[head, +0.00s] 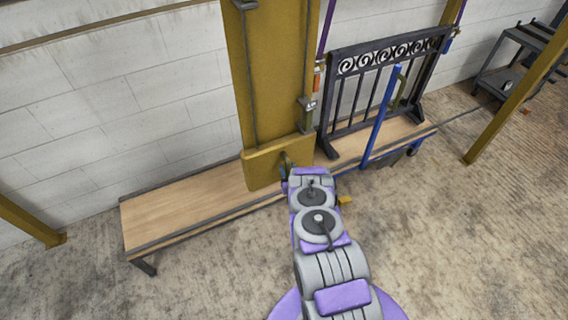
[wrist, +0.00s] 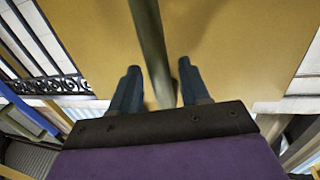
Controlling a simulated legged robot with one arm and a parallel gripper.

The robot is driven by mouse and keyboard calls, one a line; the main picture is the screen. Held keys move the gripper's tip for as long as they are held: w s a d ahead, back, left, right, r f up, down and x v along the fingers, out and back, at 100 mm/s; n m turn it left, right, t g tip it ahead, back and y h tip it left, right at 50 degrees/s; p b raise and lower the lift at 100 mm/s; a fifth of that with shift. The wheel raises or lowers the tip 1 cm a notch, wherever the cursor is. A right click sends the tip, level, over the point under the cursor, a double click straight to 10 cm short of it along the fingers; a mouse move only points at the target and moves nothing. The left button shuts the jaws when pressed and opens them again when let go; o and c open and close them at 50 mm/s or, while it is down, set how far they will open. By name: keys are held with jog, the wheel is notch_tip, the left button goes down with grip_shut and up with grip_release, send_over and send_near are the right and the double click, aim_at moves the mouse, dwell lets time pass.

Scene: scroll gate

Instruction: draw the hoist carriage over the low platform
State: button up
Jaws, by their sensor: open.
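The hoist carriage appears to be the tall yellow panel (head: 268,75) standing over the low platform (head: 190,205), a long wood-topped bench along the wall. A dark vertical bar (wrist: 151,45) runs in front of the yellow face in the wrist view. My gripper (wrist: 158,70) is open, with one blue finger on each side of this bar; I cannot tell whether either touches it. In the head view my gripper (head: 288,168) is at the panel's lower end, mostly hidden by my arm.
A black gate with scrollwork (head: 385,62) stands at the platform's right part. A blue post (head: 381,118) rises in front of it. Yellow posts (head: 520,85) stand at the right and far left. A dark cart (head: 515,60) is at the back right. The platform's left part is clear.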

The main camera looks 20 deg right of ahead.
jog(key=shift+w+d, duration=0.1)
jog(key=shift+w, duration=0.4)
jog(key=shift+c, duration=0.4)
grip_shut()
